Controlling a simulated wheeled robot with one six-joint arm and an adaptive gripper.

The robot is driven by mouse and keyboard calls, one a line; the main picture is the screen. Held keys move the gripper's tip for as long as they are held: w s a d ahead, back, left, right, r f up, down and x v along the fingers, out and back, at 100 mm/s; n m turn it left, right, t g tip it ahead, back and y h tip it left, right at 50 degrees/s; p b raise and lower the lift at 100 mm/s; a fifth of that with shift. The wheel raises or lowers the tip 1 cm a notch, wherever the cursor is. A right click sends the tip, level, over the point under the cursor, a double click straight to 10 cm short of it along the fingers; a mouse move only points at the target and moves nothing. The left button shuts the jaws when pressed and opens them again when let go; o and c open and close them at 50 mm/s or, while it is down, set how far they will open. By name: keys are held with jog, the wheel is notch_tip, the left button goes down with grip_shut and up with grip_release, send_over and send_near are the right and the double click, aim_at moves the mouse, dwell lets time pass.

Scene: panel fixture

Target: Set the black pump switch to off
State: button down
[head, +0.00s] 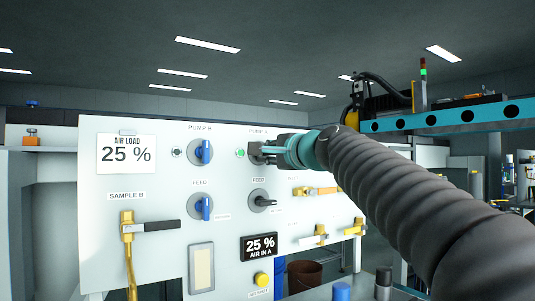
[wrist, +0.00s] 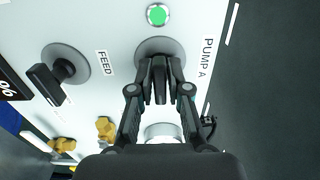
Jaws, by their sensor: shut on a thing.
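The black pump switch (wrist: 160,84) sits on a round grey plate beside the label PUMP A in the wrist view. My gripper (wrist: 161,66) is shut on its handle, one finger on each side. The handle lies along the picture's vertical there, on a line toward a lit green lamp (wrist: 158,15). In the head view my gripper (head: 270,151) reaches the panel from the right and hides most of the switch; part of its round plate (head: 254,142) shows. The green lamp (head: 240,153) is just left of it. Position marks on the switch cannot be read.
The white panel (head: 140,185) also holds a blue pump switch (head: 204,152), a blue feed knob (head: 205,207) and a black feed knob (head: 262,201) below my gripper. Yellow valves (head: 318,191) are at the right. A display (head: 259,247) reads 25 % AIR IN A.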

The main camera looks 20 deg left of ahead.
jog(key=shift+f, duration=0.1)
jog(key=n+b, duration=0.2)
jog(key=n, duration=0.2)
jog(key=shift+n, duration=0.4)
jog(key=n+b, duration=0.2)
jog(key=n, duration=0.2)
jog(key=shift+n, duration=0.3)
jog(key=n+b, duration=0.1)
jog(key=n, duration=0.3)
jog(key=shift+n+b, duration=0.6)
jog(key=shift+n, duration=1.6)
jog(key=c, duration=1.2)
grip_release()
